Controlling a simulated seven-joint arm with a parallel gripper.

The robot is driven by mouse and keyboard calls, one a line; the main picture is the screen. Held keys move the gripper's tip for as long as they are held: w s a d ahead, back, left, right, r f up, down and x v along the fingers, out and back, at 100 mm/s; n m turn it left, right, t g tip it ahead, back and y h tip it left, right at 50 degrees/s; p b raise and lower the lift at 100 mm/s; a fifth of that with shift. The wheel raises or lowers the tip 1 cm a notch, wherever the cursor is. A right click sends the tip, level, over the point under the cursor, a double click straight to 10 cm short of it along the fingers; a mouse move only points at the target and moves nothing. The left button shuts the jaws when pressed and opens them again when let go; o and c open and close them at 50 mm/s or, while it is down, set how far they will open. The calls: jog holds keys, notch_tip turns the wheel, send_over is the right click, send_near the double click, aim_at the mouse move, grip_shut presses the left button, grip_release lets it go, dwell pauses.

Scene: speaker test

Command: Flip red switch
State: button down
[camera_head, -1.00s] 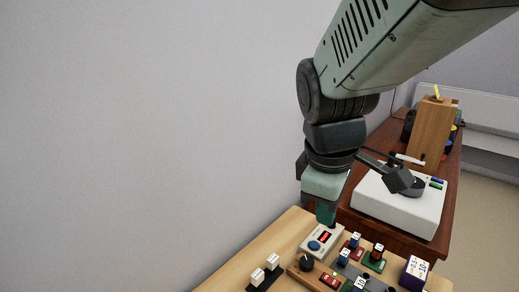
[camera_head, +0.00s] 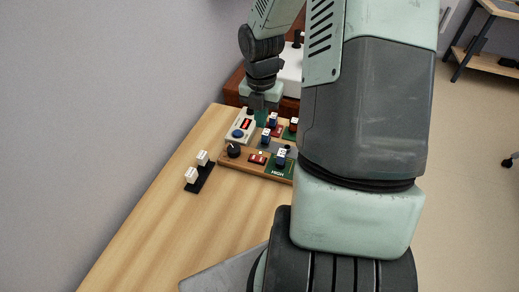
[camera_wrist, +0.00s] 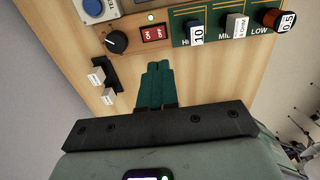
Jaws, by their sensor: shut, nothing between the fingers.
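The red switch (camera_wrist: 154,34), a small rocker marked ON and OFF, sits on the wooden board (camera_wrist: 181,50) in the wrist view, between a black knob and the green panels. It also shows small in the head view (camera_head: 257,159). My gripper (camera_wrist: 158,66) points toward the board with its green fingers together and empty. In the wrist picture its tips appear just below the switch, apart from it. I cannot tell the switch's position.
A holder with white blocks (camera_wrist: 104,80) stands at left. Labelled resistor blocks (camera_wrist: 195,33) sit on green panels at right. The near wooden table (camera_head: 150,215) is largely clear.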

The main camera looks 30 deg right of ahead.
aim_at(261, 159)
notch_tip(261, 159, down, 14)
jog(key=shift+r, duration=0.1)
dwell(0.6)
jog(key=shift+s+f, duration=0.1)
jog(key=shift+f, duration=0.15)
dwell(0.4)
jog(key=shift+w+a+r, duration=0.3)
jog(key=shift+w+a, duration=0.25)
